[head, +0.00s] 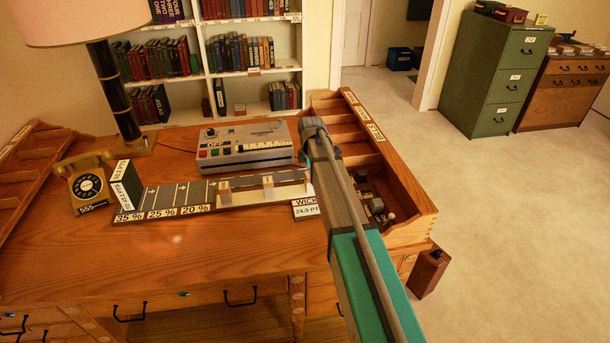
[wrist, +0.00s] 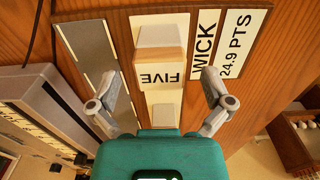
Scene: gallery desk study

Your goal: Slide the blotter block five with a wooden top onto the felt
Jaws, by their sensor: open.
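The block labelled FIVE (wrist: 162,73), with a pale wooden top, sits on the striped board (head: 165,194) on the desk, near the board's end in the wrist view. My gripper (wrist: 160,85) is open and empty, its fingers spread on either side of the pale lane, close to the FIVE block. I cannot tell if they touch it. A second pale block lies nearer my palm. In the head view my arm hides the gripper and the board's right end. Dark grey strips run along the board, but I cannot tell which surface is the felt.
A WICK 24.9 PTS card (head: 306,207) lies beside the board. A grey switch box (head: 245,145) stands behind it. A compartmented wooden unit (head: 400,190) borders the right.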

